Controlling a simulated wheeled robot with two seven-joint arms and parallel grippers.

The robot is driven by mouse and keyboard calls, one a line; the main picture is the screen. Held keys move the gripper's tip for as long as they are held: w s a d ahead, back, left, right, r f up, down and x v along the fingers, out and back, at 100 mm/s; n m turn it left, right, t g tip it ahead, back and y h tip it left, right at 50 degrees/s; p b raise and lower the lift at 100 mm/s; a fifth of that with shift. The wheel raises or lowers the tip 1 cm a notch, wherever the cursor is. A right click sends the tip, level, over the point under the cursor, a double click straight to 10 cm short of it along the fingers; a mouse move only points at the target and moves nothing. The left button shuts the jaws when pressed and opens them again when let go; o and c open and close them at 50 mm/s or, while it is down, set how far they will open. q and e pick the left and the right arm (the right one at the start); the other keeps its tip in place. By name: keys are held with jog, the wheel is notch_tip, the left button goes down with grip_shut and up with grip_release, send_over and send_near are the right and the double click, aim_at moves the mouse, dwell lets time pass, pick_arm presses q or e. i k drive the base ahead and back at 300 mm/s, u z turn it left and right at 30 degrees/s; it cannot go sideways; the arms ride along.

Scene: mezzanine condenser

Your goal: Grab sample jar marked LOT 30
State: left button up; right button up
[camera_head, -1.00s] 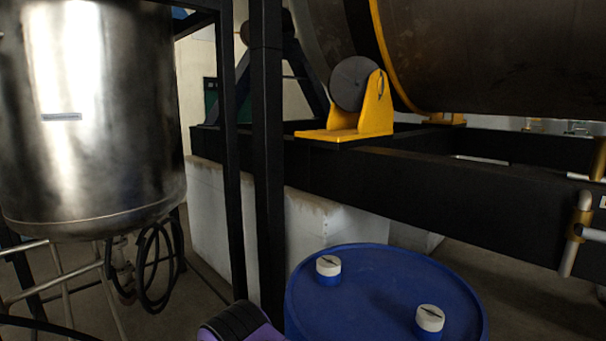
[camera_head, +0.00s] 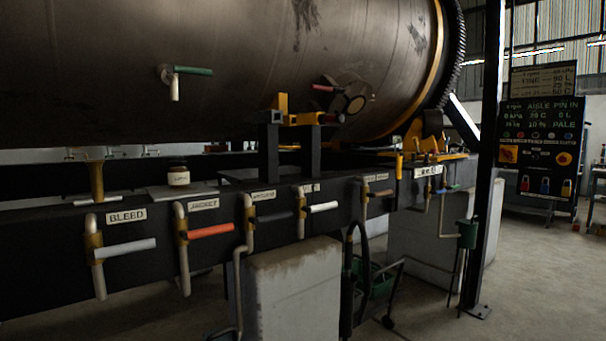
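A small jar (camera_head: 178,176) with a dark lid and a pale label stands upright on a light flat plate (camera_head: 181,192) on top of the black beam, left of centre. The label has dark lettering that is too small to read, so I cannot tell its lot number. Neither of my grippers is in view.
A large metal drum (camera_head: 220,70) lies above the black beam (camera_head: 65,228). Valve pipes with a white handle (camera_head: 128,248), a red handle (camera_head: 210,231) and others stick out in front, under labels such as BLEED (camera_head: 126,216). Concrete blocks (camera_head: 294,285) stand below. Open floor lies right.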

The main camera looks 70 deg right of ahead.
aim_at(177, 168)
jog(key=z, duration=2.05)
